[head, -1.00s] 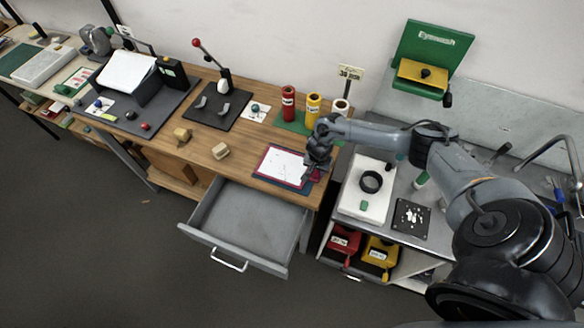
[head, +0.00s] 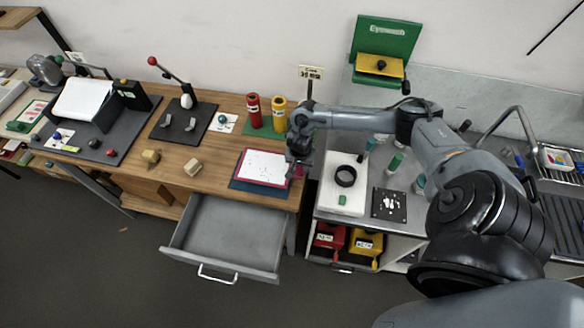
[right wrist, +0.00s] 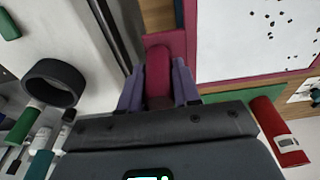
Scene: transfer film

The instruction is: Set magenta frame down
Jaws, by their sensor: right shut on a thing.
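The magenta frame (head: 240,164), holding a white speckled sheet, is over a dark blue mat (head: 262,188) at the right end of the wooden bench. I cannot tell whether it touches the mat. My right gripper (head: 297,171) is at the frame's right side. In the right wrist view, my right gripper's purple fingers (right wrist: 158,86) are shut on a magenta tab at the edge of the magenta frame (right wrist: 265,76). The sheet's far part is cut off there. My left gripper is not in view.
An open grey drawer (head: 226,232) juts out below the bench front. Red (head: 254,110) and yellow (head: 279,114) cylinders stand behind the frame. A white tray (head: 330,196) with a black ring is on the counter to the right.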

